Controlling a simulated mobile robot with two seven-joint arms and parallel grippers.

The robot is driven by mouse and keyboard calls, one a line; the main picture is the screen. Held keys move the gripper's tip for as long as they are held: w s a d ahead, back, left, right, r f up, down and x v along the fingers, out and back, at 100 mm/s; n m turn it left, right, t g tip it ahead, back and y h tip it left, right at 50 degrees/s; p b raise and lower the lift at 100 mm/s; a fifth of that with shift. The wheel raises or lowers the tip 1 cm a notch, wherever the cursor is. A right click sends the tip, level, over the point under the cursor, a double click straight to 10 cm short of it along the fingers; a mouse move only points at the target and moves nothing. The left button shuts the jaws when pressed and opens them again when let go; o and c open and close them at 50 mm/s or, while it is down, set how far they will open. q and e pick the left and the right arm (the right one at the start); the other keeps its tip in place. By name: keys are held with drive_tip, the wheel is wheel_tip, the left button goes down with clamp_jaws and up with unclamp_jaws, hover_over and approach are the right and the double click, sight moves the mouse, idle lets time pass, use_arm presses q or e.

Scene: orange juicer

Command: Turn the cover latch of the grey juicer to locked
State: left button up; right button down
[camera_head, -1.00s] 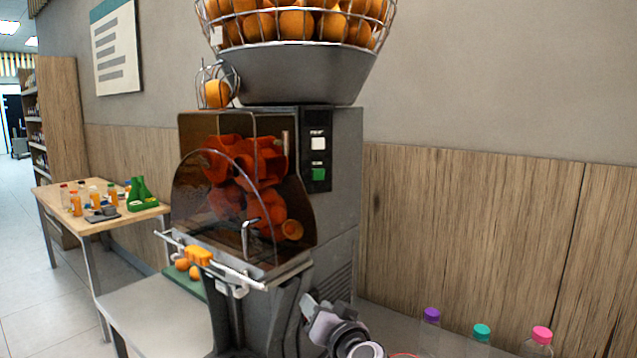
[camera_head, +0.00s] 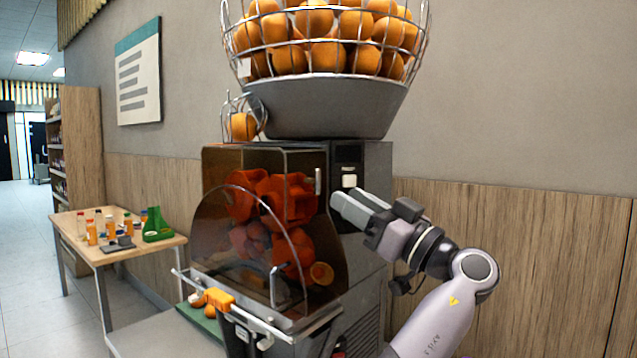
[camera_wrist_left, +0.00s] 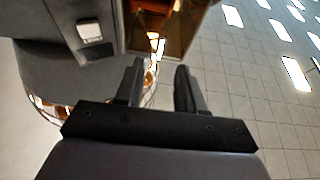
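The grey juicer (camera_head: 362,165) stands in the middle with its tinted clear cover (camera_head: 238,235) down over the red-orange press parts. A short upright silver latch (camera_head: 318,181) sits at the cover's upper right edge. It also shows as a bright metal piece in the left wrist view (camera_wrist_left: 154,42), just beyond the fingertips. My left gripper (camera_head: 343,208) is raised in front of the control panel, right of and slightly below the latch. In the left wrist view its two fingers (camera_wrist_left: 160,78) are apart with nothing between them. My right gripper is not in view.
A wire basket of oranges (camera_head: 325,48) tops the juicer. A white button (camera_head: 349,178) is just above my gripper, which hides the panel below it. A bent metal handle (camera_head: 274,286) is low on the cover. A wooden table (camera_head: 120,254) with bottles stands left.

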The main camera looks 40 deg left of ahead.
sight(320, 181)
use_arm(q)
drive_tip(key=p+x, duration=0.2)
drive_tip(key=x, duration=0.3)
drive_tip(key=shift+a+r, duration=0.25)
drive_tip(key=shift+w+a+r+p, duration=0.1)
drive_tip(key=shift+a+p, duration=0.2)
drive_tip(key=shift+a, duration=0.3)
clamp_jaws()
